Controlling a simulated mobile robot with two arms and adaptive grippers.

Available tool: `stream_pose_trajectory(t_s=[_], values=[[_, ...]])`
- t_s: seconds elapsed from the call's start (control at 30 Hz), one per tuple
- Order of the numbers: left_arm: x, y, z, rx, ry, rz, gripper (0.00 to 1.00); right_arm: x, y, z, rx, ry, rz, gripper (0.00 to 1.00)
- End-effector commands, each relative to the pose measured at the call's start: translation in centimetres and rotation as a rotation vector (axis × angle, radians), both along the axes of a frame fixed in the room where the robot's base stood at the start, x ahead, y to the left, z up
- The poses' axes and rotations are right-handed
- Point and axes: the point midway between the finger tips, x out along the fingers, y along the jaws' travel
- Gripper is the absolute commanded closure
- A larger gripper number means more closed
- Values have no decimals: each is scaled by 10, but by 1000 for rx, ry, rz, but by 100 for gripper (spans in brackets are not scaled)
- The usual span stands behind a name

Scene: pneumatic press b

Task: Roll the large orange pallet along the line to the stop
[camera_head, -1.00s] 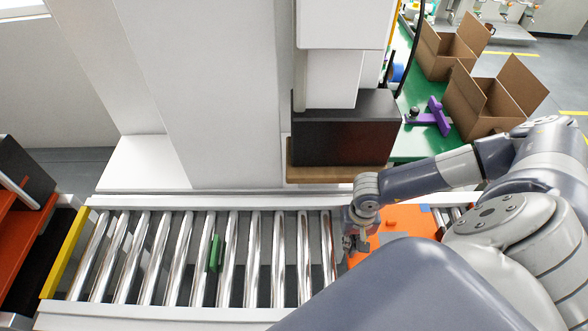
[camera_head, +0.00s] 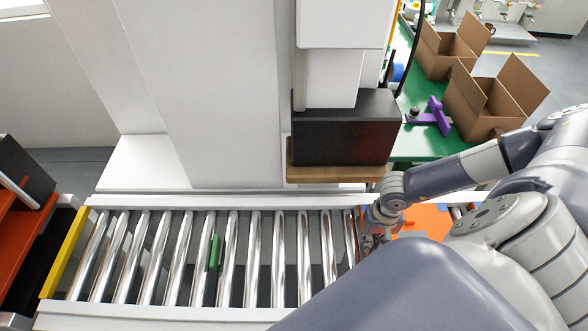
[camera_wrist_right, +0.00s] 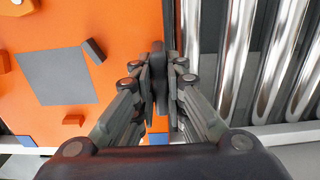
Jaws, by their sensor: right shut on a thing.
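The large orange pallet (camera_head: 428,221) lies on the roller line at the right, largely hidden behind my right arm. It also shows in the right wrist view (camera_wrist_right: 120,22), with a grey square and small raised blocks on its top. My right gripper (camera_head: 374,240) is at the pallet's left edge. In the wrist view its fingers (camera_wrist_right: 160,90) are shut on a dark upright piece at that edge. My left gripper is not in view.
Bare rollers (camera_head: 257,255) run left from the pallet. A small green piece (camera_head: 214,252) stands among them, and a yellow bar (camera_head: 63,253) crosses the line's left end. Open cardboard boxes (camera_head: 490,98) stand back right.

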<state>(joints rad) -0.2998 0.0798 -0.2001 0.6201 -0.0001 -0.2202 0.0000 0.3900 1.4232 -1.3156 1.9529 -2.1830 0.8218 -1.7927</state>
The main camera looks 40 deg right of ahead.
Motion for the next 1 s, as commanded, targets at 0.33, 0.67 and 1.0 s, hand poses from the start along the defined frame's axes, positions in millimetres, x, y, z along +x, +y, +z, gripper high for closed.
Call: stream_pose_trajectory(t_s=[0.33,0.67,1.0], values=[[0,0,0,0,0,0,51,-6,-9,0,-1,1,0,65],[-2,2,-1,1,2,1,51,-6,-7,1,3,-1,1,65],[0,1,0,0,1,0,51,-6,-9,61,-1,-2,1,65]])
